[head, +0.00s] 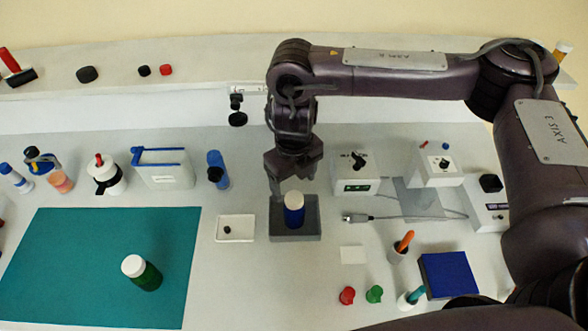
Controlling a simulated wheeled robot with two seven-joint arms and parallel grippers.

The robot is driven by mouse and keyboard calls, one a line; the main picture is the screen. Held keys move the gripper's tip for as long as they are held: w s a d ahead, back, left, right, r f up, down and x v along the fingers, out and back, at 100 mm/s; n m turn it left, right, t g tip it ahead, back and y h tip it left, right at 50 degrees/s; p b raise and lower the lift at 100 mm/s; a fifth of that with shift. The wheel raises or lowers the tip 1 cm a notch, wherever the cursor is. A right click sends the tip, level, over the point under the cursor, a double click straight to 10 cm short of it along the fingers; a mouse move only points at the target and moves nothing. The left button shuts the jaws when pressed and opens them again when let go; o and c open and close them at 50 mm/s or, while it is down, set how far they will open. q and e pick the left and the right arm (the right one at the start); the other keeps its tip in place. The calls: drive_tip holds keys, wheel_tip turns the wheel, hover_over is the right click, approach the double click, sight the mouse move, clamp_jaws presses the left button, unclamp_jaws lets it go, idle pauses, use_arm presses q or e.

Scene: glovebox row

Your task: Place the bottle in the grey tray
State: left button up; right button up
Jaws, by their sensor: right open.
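A blue bottle with a white lid (294,217) stands upright in the small grey tray (309,232) near the middle of the bench. My right gripper (291,185) hangs pointing down just above and behind this bottle, its fingers apart. I cannot tell whether a finger touches the lid. My left gripper is out of view.
A white dish (235,229) with a small dark piece sits left of the tray. Grey boxes with knobs (355,172) and a cable (358,217) lie to the right. Red and green pieces (347,295) stand in front. A spray bottle and containers line the back left.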

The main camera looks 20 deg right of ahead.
drive_tip(key=shift+r, duration=1.6)
